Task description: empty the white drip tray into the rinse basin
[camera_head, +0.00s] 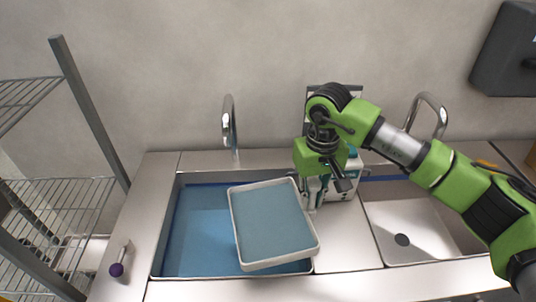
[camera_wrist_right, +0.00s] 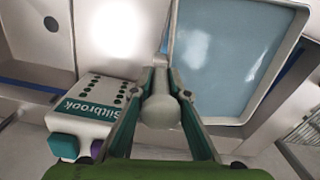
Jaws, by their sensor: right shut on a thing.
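The white drip tray (camera_head: 245,226) has a white rim and a flat blue-grey inside, perhaps liquid. It hangs over the right part of the left basin (camera_head: 196,256), which looks blue inside. The tray looks close to level; a slight tilt is hard to judge. My right gripper (camera_head: 322,184) is at the tray's right far side. In the right wrist view my right gripper (camera_wrist_right: 161,80) is shut around a pale rounded handle (camera_wrist_right: 161,110) at the tray's edge (camera_wrist_right: 226,120). My left gripper is not in view.
A right basin (camera_head: 425,237) with a dark drain is bare. Faucets stand behind the left basin (camera_head: 229,122) and right basin (camera_head: 428,105). A boxy device marked "Siltbrook" (camera_wrist_right: 88,106) stands near my gripper. A purple-ended object (camera_head: 117,268) lies left; wire shelving (camera_head: 60,205) stands beyond.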

